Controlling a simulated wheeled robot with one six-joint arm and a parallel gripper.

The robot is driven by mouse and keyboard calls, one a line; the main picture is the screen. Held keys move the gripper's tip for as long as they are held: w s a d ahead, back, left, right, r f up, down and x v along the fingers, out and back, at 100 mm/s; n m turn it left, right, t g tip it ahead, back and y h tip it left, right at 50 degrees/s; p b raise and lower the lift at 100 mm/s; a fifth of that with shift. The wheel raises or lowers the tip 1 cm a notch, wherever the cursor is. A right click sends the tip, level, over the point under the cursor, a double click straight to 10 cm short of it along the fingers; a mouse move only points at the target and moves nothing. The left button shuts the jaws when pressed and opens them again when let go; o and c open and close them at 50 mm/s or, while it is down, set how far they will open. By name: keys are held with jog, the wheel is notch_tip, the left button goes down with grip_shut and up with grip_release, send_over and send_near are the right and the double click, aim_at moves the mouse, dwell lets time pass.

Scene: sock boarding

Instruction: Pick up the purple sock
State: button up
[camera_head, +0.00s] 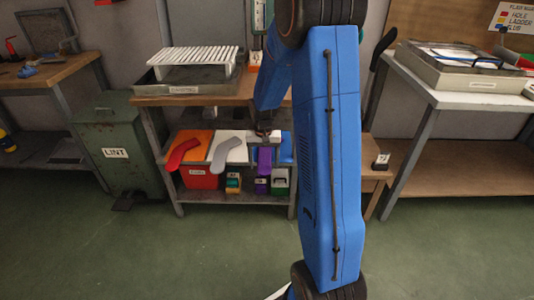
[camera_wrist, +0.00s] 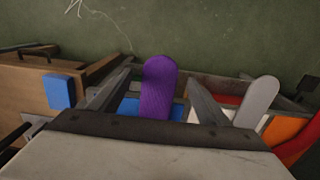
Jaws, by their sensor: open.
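The purple sock (camera_head: 264,160) hangs over the front of the low bench in the head view, just below my gripper (camera_head: 265,134). In the wrist view the purple sock (camera_wrist: 158,88) stands out in the middle, with its rounded end pointing up the picture. My gripper (camera_wrist: 159,72) is open, with one dark finger on each side of the sock and a gap to both. The sock's near end is hidden behind the gripper's body. I cannot tell whether the fingers are level with the cloth.
A grey sock (camera_head: 226,150) and a red sock (camera_head: 183,152) lie to the left on white and orange panels. Below are a red bin (camera_head: 200,178) and small coloured boxes (camera_head: 233,183). A green lint bin (camera_head: 117,140) stands left. The floor in front is clear.

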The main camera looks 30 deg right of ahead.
jog(key=shift+f, duration=0.75)
jog(key=c, duration=0.9)
